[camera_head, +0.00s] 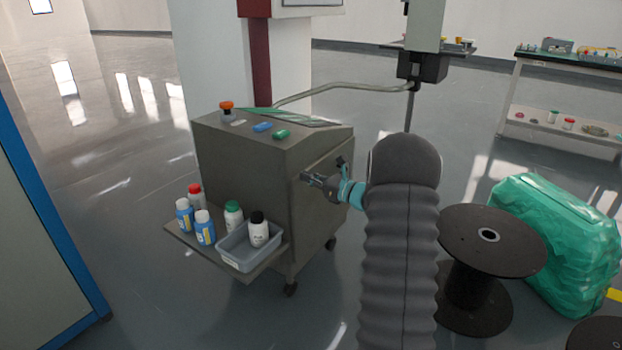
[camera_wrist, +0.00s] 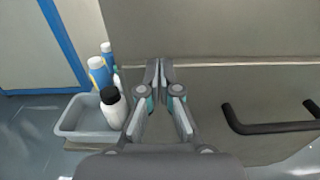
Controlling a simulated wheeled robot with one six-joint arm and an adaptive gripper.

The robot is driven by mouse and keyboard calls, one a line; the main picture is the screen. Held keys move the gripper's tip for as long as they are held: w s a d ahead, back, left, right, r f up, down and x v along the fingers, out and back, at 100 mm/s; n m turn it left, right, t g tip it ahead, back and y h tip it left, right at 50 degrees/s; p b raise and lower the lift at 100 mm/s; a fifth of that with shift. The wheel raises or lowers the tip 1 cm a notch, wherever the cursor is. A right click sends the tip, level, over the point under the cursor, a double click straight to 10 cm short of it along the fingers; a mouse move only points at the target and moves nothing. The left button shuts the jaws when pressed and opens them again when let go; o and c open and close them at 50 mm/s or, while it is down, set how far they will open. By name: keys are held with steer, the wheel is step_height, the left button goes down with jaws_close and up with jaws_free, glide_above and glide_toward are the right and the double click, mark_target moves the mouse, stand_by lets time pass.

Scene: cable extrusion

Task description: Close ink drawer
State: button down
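The grey-brown ink machine (camera_head: 240,165) stands on casters left of my arm. In the wrist view its front panel (camera_wrist: 225,88) fills the right side, with a pale horizontal seam across it and a black bar handle (camera_wrist: 270,124) below the seam. I take this panel for the drawer front; how far it stands out, I cannot tell. My gripper (camera_head: 311,179) is at this front face, and in the wrist view its fingertips (camera_wrist: 160,72) are together with nothing visible between them. They are left of the handle, close to the seam; contact is unclear.
A side shelf (camera_head: 190,240) carries several bottles and a grey bin (camera_head: 235,250). A dark cable spool (camera_head: 490,240) and a green wrapped bundle (camera_head: 560,235) stand to the right. A jointed pole arm (camera_head: 345,87) is behind the machine. Floor at left is clear.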

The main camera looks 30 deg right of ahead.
steer(key=v, duration=1.4)
